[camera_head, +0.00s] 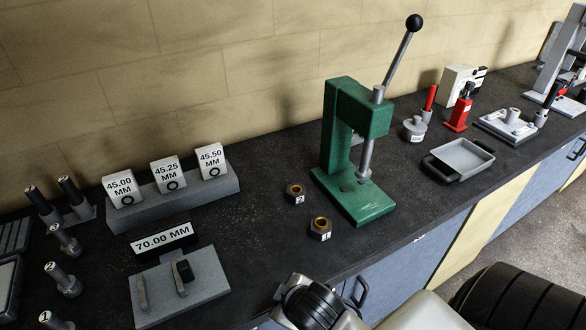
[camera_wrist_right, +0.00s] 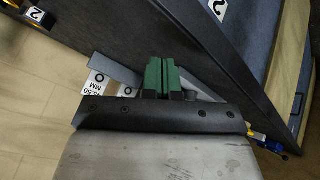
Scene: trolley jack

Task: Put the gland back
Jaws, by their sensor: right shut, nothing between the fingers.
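Two dark hex glands with brass-coloured bores lie on the bench in the head view. The one labelled 2 (camera_head: 295,193) is farther back, and the one labelled 1 (camera_head: 320,229) is nearer the front edge. Both are left of the green press (camera_head: 350,190). In the right wrist view, a part labelled 2 with a brass glint (camera_wrist_right: 35,14) is cut off at the upper left corner. My right gripper (camera_wrist_right: 162,72) shows there with its green fingers shut and empty, apart from that part. My left gripper is in neither view.
A grey block holds white size blocks (camera_head: 168,175) at the left. A 70.00 MM stand (camera_head: 180,285) is at front left, among dark-handled tools (camera_head: 66,240). A grey tray (camera_head: 462,158) lies right of the press. Bare bench surrounds the glands.

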